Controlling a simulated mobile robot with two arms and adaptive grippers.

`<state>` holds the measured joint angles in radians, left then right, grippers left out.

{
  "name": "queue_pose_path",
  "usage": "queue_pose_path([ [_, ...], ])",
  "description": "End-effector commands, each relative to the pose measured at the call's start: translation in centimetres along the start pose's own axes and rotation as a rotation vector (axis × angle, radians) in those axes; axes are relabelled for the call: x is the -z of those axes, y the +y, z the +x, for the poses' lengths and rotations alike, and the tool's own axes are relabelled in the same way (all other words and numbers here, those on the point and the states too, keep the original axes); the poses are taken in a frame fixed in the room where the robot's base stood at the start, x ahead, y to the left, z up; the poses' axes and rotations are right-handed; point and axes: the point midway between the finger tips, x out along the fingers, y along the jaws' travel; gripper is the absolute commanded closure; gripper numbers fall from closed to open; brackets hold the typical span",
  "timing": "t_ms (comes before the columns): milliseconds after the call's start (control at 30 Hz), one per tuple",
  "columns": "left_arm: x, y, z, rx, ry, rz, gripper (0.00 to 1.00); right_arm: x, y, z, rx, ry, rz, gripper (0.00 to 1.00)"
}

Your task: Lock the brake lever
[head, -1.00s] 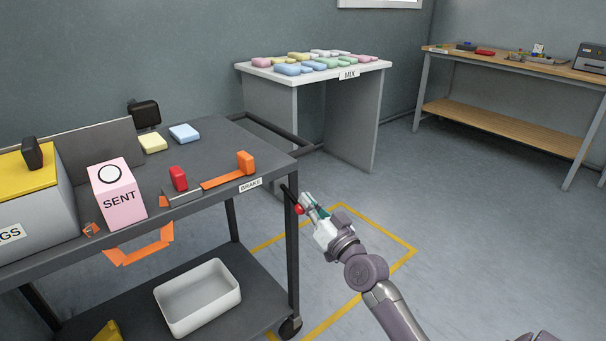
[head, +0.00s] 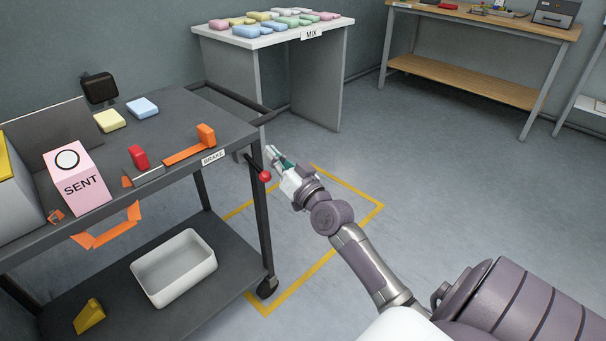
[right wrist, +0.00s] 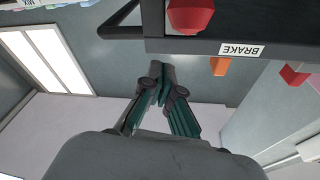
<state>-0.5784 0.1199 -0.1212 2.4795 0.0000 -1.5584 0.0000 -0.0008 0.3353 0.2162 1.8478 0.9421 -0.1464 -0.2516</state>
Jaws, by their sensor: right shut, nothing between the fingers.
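The brake lever (head: 256,166) is a dark rod with a red ball knob (head: 265,176). It slants down and outward from the right end of the dark cart, near the BRAKE label (head: 213,157). My right gripper (head: 272,156) is shut and empty, just right of and above the knob in the head view. In the right wrist view, the red knob (right wrist: 190,15) is at the top edge, beyond the closed fingertips (right wrist: 163,72) and apart from them. The label (right wrist: 240,50) shows there too. My left gripper is out of view.
The dark cart (head: 220,115) carries a pink SENT box (head: 78,183), a red block (head: 138,157) and an orange piece (head: 206,135). A white bin (head: 174,268) sits on its lower shelf. The MIX table (head: 326,70) stands behind. Floor right of the cart is clear.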

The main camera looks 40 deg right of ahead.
Motion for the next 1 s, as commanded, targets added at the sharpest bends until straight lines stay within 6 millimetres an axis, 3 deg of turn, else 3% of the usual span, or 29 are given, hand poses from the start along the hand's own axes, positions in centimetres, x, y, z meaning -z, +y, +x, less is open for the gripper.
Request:
queue_pose_path([
  [33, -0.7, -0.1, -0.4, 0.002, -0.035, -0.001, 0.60, 0.2, -0.1, -0.4, -0.001, -0.003, -0.001, 1.00],
  [300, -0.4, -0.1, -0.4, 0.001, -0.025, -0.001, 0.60, 0.3, -0.1, -6.6, 0.000, -0.004, -0.003, 1.00],
  [500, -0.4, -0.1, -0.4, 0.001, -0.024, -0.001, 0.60, 0.4, -0.1, -9.1, 0.000, -0.003, -0.001, 1.00],
  [1000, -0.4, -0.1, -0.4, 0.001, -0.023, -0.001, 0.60, 0.6, -0.2, -9.9, 0.000, 0.001, 0.000, 1.00],
])
